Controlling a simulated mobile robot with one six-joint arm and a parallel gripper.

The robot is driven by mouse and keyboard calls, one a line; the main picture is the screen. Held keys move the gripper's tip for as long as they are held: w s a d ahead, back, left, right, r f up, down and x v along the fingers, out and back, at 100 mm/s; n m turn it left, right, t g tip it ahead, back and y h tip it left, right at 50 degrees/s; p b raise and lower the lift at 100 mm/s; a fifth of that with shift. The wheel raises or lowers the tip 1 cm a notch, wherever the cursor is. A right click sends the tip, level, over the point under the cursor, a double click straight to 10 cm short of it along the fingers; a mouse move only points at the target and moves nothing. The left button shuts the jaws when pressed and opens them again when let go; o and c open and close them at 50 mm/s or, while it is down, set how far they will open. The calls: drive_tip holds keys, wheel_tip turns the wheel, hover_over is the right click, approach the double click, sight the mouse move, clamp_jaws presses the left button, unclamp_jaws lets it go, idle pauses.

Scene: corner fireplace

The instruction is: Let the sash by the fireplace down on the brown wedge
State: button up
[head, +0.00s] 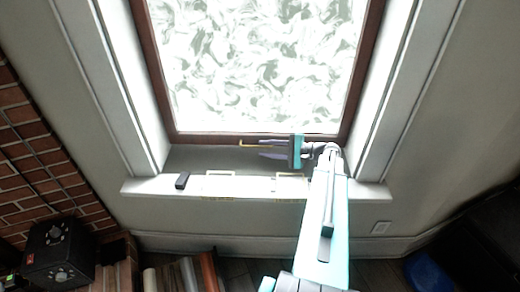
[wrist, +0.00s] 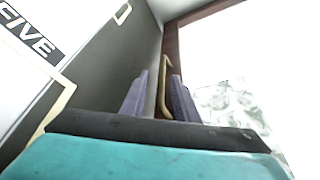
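The sash (head: 225,139) has a brown wooden frame around a patterned bright pane, and its bottom rail stands behind the sill. A thin brass handle (head: 262,147) runs along that rail; it also shows in the wrist view (wrist: 165,72). My gripper (head: 268,149) reaches in from the right at the rail. In the wrist view its two purple-grey fingers (wrist: 158,98) stand apart, one on each side of the handle, with gaps visible. A small, very dark block (head: 183,180), probably the wedge, lies on the left of the sill, apart from my gripper; its brown colour is not clear.
The white sill (head: 150,187) bears pale outlined shapes (head: 219,174). A label reading "FIVE" (wrist: 30,32) shows in the wrist view. White window casings flank both sides. A brick fireplace (head: 40,165), a black box (head: 58,255) and upright books (head: 185,275) stand lower left.

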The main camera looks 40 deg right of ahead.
drive_tip(key=shift+v, duration=1.45)
